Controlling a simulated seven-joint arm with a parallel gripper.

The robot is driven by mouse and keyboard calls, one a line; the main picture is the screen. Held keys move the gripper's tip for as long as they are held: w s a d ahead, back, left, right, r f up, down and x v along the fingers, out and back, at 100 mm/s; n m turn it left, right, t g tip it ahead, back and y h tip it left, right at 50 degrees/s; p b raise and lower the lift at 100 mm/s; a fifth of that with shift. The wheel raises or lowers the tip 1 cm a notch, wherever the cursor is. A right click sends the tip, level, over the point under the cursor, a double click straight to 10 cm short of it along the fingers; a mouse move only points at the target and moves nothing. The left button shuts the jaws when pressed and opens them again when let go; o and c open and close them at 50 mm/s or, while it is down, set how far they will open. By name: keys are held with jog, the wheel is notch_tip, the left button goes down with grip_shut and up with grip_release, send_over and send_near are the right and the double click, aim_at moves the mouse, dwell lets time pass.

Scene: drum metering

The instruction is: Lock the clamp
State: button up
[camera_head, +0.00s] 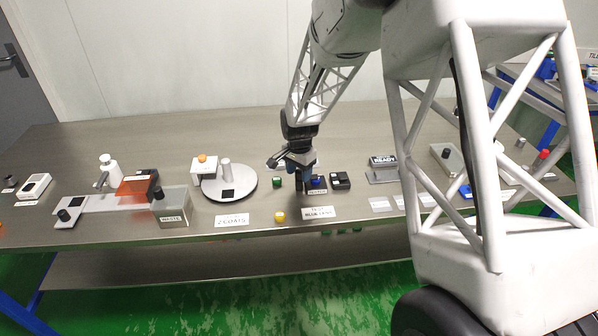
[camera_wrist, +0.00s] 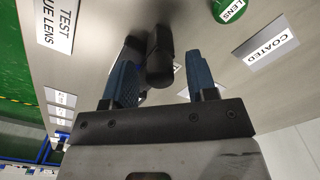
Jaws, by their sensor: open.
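My gripper (camera_head: 305,178) is low over the middle of the table. In the wrist view my gripper (camera_wrist: 160,62) has its two blue fingers spread apart. A black rounded knob or handle (camera_wrist: 160,52) shows between the fingers, with a gap to the right finger. I cannot tell whether it touches the left finger. It looks like part of the clamp, but my gripper hides most of it in the head view, so its lock state cannot be told. A blue lens piece (camera_head: 318,182) sits beside my fingers.
A green lens piece (camera_head: 277,182) and a small black block (camera_head: 340,180) flank my gripper. A round grey plate (camera_head: 240,190) with a post stands to the left. A "test blue lens" label (camera_head: 319,212) and a yellow piece (camera_head: 279,216) lie near the front edge.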

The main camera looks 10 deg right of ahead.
aim_at(300, 172)
jog(key=shift+r, duration=3.9)
jog(key=shift+s+d+r, duration=0.1)
jog(key=shift+s+r, duration=0.2)
jog(key=shift+r, duration=0.05)
jog(key=s+d+r+n+t, duration=0.1)
jog(key=s+d+r+n, duration=0.15)
jog(key=s+r, duration=0.6)
jog(key=s+d+r+n, duration=0.25)
jog(key=s+r, duration=0.25)
jog(key=s, duration=0.6)
jog(key=s+d+r+n, duration=0.1)
jog(key=s+d+n, duration=0.1)
jog(key=s, duration=0.8)
jog(key=s+d+r+n+t, duration=0.1)
jog(key=s+n, duration=0.1)
jog(key=s, duration=0.9)
jog(key=shift+s+d+t, duration=0.2)
jog(key=shift+d+t, duration=0.1)
jog(key=shift+d, duration=0.05)
